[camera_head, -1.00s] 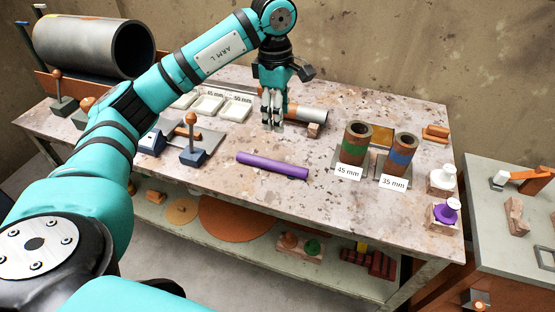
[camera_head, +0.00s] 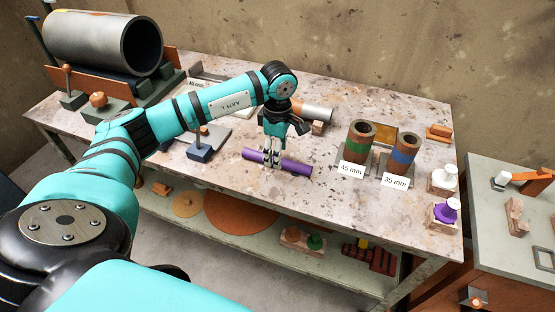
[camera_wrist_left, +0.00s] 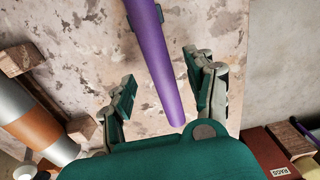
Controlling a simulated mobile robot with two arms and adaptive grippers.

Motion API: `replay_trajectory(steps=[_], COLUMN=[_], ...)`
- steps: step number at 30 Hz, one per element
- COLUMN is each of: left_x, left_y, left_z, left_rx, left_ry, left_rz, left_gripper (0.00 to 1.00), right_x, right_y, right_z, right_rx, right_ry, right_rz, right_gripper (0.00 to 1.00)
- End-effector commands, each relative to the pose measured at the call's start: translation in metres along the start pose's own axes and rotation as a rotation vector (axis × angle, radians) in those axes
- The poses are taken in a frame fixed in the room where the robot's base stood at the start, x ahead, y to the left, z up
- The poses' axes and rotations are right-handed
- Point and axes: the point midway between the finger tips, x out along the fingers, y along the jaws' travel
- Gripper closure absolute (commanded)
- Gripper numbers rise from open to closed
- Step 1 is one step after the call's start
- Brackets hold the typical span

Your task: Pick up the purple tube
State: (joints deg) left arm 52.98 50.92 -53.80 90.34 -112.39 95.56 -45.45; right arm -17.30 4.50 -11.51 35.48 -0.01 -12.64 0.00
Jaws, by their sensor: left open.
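The purple tube (camera_head: 291,166) lies on the near part of the speckled table top (camera_head: 320,208). My left gripper (camera_head: 271,163) points down over the tube, left of its middle, and hides a short part of it. In the left wrist view the purple tube (camera_wrist_left: 160,62) runs from the top edge down between the two open fingers of the left gripper (camera_wrist_left: 165,92). A gap shows between the tube and each finger there. Whether the fingertips are level with the tube is hard to tell. My right gripper is not in view.
Two upright lined pipes, one with a green band (camera_head: 355,143) and one with a blue band (camera_head: 401,152), stand right of the tube. A lying pipe (camera_head: 316,113) is behind the gripper. A blue-based fixture (camera_head: 203,148) stands to the left.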

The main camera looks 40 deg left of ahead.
Motion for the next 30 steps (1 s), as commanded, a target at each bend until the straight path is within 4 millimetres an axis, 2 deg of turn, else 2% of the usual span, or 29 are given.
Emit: replay_trajectory(steps=[1,6,14,17,27,30], left_x=[0.006,0.027,0.031,0.031,0.031,0.031], left_y=[-0.001,0.000,0.000,0.000,0.000,0.000], left_z=[-0.001,-0.001,-0.001,-0.001,-0.001,-0.001], left_rx=[-0.001,0.000,0.001,0.000,0.000,0.000], left_ry=[0.001,-0.001,0.000,0.000,0.000,0.000], left_rz=[-0.004,-0.001,0.001,0.001,0.001,0.001], left_gripper=[0.45,0.45,0.45,0.55,0.99,1.00], right_x=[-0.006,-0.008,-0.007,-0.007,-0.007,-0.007], right_y=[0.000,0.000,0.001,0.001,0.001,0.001], right_z=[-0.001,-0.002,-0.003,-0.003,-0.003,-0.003], right_rx=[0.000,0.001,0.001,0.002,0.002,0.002], right_ry=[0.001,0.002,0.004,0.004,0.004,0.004], right_rz=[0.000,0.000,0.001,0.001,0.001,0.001], right_gripper=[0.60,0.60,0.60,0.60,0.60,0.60])
